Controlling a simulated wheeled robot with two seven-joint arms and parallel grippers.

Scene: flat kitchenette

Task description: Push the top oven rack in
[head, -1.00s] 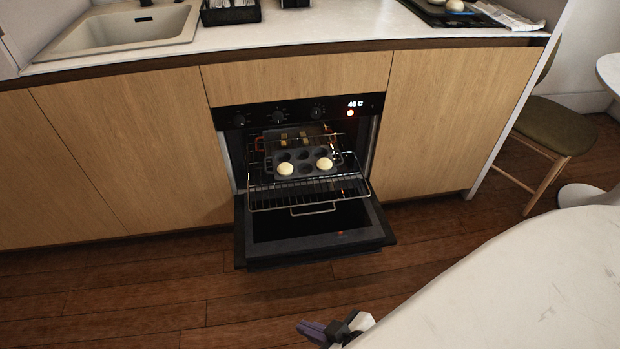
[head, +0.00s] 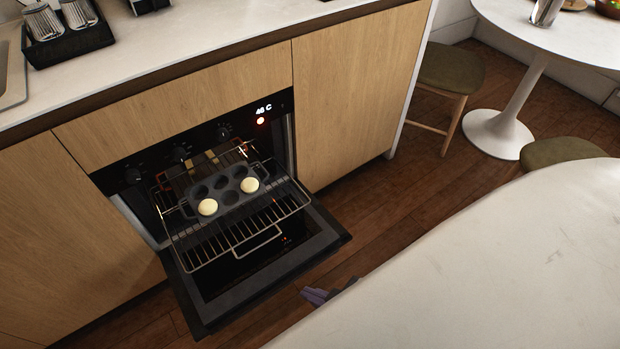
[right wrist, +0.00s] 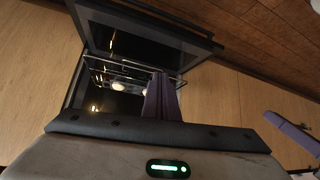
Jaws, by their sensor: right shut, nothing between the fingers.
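The oven (head: 180,152) is open, its door (head: 265,262) folded down. A wire rack (head: 240,233) is pulled out over the door. A dark muffin tin (head: 225,190) with two pale round items sits on it. Further in, other wire bars show, but I cannot clearly tell the levels apart. Another purple finger-like piece (right wrist: 292,133), likely my left gripper, shows there.
Stools (head: 450,75) and a round white table (head: 550,40) stand at the upper right. A cup caddy (head: 68,35) sits on the worktop.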

